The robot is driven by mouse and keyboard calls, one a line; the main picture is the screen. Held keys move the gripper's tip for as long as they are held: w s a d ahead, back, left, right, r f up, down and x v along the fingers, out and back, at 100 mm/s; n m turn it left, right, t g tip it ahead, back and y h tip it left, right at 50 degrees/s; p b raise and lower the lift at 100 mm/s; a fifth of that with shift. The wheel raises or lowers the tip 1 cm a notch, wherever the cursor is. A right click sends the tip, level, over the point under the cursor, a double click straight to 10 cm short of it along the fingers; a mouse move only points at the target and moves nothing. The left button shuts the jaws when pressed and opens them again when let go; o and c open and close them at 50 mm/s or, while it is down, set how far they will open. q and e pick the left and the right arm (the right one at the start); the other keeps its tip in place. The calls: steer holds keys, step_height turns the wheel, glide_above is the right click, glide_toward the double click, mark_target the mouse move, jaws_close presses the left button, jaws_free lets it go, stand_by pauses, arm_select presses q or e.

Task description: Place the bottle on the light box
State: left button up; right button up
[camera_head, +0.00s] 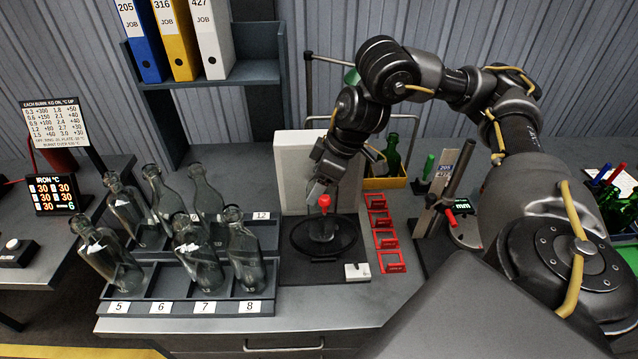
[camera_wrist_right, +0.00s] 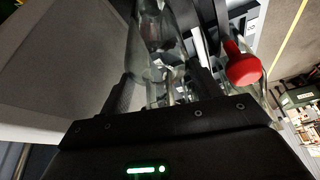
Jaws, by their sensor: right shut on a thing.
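My right gripper (camera_head: 318,190) is shut on a clear glass bottle (camera_head: 322,225). The bottle is roughly upright over a round black disc (camera_head: 344,244) in front of the white light box panel (camera_head: 298,160). I cannot tell whether its base touches the disc. In the right wrist view the bottle (camera_wrist_right: 158,45) lies between the two fingers (camera_wrist_right: 160,95), and a pale panel fills the left side. A red knob (camera_head: 325,201) shows close to the gripper and partly covers the bottle. My left gripper is not in view.
A black rack (camera_head: 180,292) with numbered slots holds several clear bottles at the left. Red frames (camera_head: 390,240) lie right of the disc, and a white switch (camera_head: 357,272) is in front. A yellow bin (camera_head: 385,182) with a green bottle and a gauge stand (camera_head: 445,200) are further right.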

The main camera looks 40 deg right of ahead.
stand_by(0.3)
steer(key=shift+f, duration=0.2)
steer(key=o, duration=1.5)
steer(key=shift+r, duration=0.1)
steer(key=shift+r, duration=0.55)
steer(key=p+v, duration=0.3)
steer(key=v, duration=0.8)
steer(key=shift+s, duration=0.15)
steer(key=shift+d+p, duration=0.15)
steer(key=shift+p, duration=0.15)
